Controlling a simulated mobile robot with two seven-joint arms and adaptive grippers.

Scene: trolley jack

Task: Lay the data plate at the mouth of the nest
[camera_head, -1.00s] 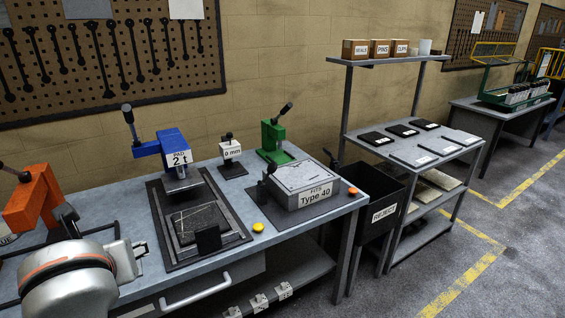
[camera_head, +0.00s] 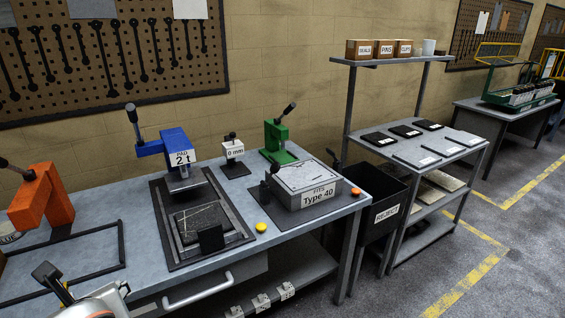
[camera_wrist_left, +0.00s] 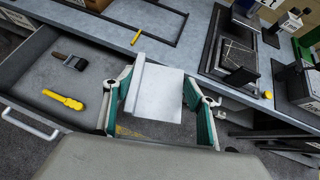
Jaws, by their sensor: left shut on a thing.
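My left gripper (camera_wrist_left: 158,88) is shut on a flat pale grey plate (camera_wrist_left: 154,94) with a raised strip along one edge, seen in the left wrist view. The teal fingers stand at its two sides. The plate is over the gap by the bench's front edge, left of the black tray frame (camera_head: 162,228) under the blue press. It also shows in the left wrist view (camera_wrist_left: 207,52). A dark hatched pad (camera_head: 200,221) lies in this frame, with a small black upright block (camera_head: 211,239) at its front. No part is marked as the nest. My right gripper is out of view.
An open drawer (camera_wrist_left: 25,85) holds a dark-headed tool (camera_wrist_left: 70,61) and a yellow tool (camera_wrist_left: 63,99). A Type 40 box (camera_head: 307,187), a yellow button (camera_head: 261,227) and a green press (camera_head: 279,135) stand to the right.

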